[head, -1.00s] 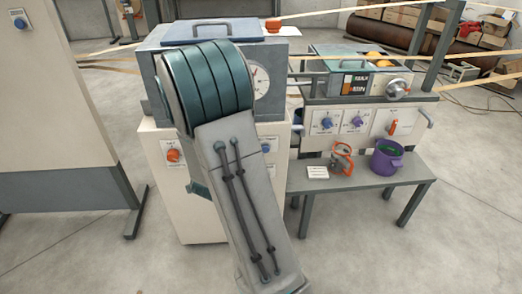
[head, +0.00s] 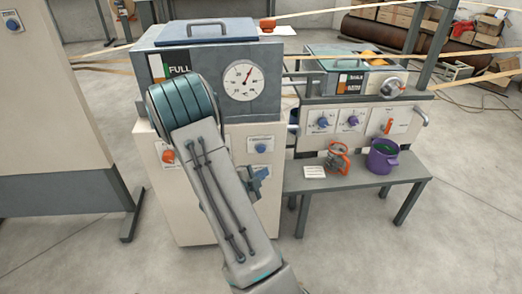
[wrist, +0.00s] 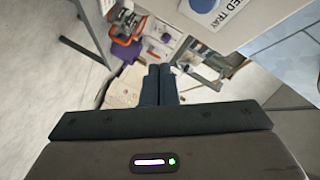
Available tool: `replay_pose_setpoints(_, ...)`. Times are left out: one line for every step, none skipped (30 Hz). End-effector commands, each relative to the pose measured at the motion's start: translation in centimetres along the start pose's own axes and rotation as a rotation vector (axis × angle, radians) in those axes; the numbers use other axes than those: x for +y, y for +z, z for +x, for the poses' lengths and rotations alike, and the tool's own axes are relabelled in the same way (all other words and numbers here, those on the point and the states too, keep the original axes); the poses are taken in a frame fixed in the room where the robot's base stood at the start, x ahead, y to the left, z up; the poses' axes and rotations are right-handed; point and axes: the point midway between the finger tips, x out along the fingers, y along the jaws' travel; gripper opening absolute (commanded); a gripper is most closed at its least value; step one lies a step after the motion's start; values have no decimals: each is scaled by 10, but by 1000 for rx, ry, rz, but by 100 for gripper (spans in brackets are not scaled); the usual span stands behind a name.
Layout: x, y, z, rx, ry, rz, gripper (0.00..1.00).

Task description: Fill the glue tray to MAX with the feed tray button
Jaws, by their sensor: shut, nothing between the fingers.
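The blue feed tray button (head: 261,148) is on the front of the pale cabinet, under the dial. In the wrist view its blue face (wrist: 203,4) and part of a label reading "TRAY" show at the top edge. My gripper (head: 262,173) is just below the button in the head view, apart from it. In the wrist view its fingers (wrist: 159,72) are together and empty, below the label. The glue tray (head: 318,50) is on the machine at right, with a MAX/MIN level gauge (head: 352,82) on its front. The exact level is too small to read.
A grey tank (head: 212,102) with a FULL gauge and a dial (head: 244,80) tops the cabinet. An orange knob (head: 168,156) sits left of my arm. A low bench (head: 400,182) at right holds a purple bucket (head: 383,157) and an orange-handled container (head: 338,158).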

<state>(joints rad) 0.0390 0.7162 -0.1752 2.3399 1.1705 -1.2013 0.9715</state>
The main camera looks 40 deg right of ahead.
Motion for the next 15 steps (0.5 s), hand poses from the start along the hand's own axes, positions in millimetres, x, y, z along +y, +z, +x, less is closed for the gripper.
replay_pose_setpoints(-4, 2, 4, 1, 0, 0, 0)
replay_pose_setpoints(-6, 4, 6, 0, 0, 0, 0)
replay_pose_setpoints(-10, 6, 10, 0, 0, 1, 0)
replay_pose_setpoints(-12, 8, 13, 0, 0, 2, 0)
replay_pose_setpoints(-14, 10, 16, 0, 1, 1, 0)
replay_pose_setpoints(-17, 13, 20, 0, 1, 1, 0)
replay_pose_setpoints(-19, 16, 23, 0, 0, 1, 0)
replay_pose_setpoints(-22, 18, 26, 0, 0, 1, 0)
replay_pose_setpoints(-24, 21, 30, 0, 0, 1, 0)
replay_pose_setpoints(-26, 23, 33, 0, 0, 1, 0)
replay_pose_setpoints(-28, 25, 36, 0, 0, 1, 0)
replay_pose_setpoints(-29, 29, 40, 0, -1, 2, 0)
replay_pose_setpoints(-30, 31, 42, -1, 0, 3, 0)
replay_pose_setpoints(-31, 33, 44, 0, 0, 3, 0)
replay_pose_setpoints(-33, 35, 47, 0, -1, 2, 0)
